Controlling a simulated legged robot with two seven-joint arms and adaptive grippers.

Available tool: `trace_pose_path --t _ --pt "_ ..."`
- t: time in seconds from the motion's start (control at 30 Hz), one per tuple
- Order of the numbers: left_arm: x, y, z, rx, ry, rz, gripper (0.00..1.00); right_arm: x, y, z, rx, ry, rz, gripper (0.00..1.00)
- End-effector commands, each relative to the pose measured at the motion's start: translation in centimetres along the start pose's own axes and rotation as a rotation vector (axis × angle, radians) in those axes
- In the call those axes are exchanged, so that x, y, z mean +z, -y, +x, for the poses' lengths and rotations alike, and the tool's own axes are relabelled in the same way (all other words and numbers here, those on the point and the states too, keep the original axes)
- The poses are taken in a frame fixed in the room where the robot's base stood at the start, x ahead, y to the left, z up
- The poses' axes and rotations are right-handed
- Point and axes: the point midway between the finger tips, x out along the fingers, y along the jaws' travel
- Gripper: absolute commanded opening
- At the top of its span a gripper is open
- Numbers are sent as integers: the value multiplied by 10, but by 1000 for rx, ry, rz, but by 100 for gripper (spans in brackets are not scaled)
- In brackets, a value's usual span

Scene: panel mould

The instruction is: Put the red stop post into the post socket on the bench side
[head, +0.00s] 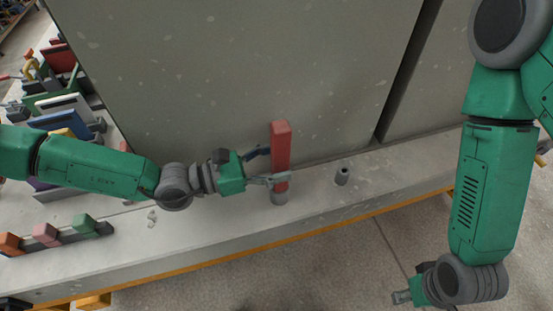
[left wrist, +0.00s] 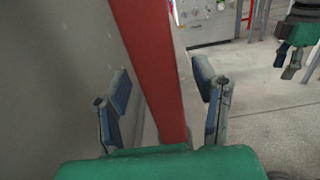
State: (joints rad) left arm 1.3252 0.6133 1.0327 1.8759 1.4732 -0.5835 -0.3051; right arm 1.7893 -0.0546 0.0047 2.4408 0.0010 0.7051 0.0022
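The red stop post (head: 281,145) stands upright, its lower end in a grey round socket (head: 279,199) on the bench side. My left gripper (head: 263,167) is around the post with its fingers apart. In the left wrist view, the post (left wrist: 153,65) passes between the two fingers (left wrist: 162,95), and gaps show on both sides. A second grey socket (head: 342,176) stands to the right and looks empty. My right gripper (head: 402,296) hangs away from the post at the lower right; it also shows in the left wrist view (left wrist: 297,62), with its fingers apart and empty.
A large grey panel (head: 240,70) rises behind the post. The pale bench (head: 215,229) has an orange lower edge. Orange, pink and green blocks (head: 46,234) stand at the left, with a clutter of coloured parts (head: 62,100) behind. The floor in front is clear.

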Motion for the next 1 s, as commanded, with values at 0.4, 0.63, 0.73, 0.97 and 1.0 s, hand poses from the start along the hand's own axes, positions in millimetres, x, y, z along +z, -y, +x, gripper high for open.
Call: trace_pose_path --t 0.4,0.63,0.73,0.97,1.0 --pt "-2 -2 -48 4 -4 1 54 2 0 -1 0 -3 0 40" --pt "-1 -2 -95 3 -1 1 54 2 0 -1 0 -3 0 40" --pt "-2 -2 -108 3 -1 0 54 2 0 -1 0 -3 0 40" --pt "-1 -1 -120 0 0 -1 54 2 -1 0 -1 -2 0 40" --pt "-1 -1 -120 0 0 -1 54 2 -1 0 -1 -2 0 40"
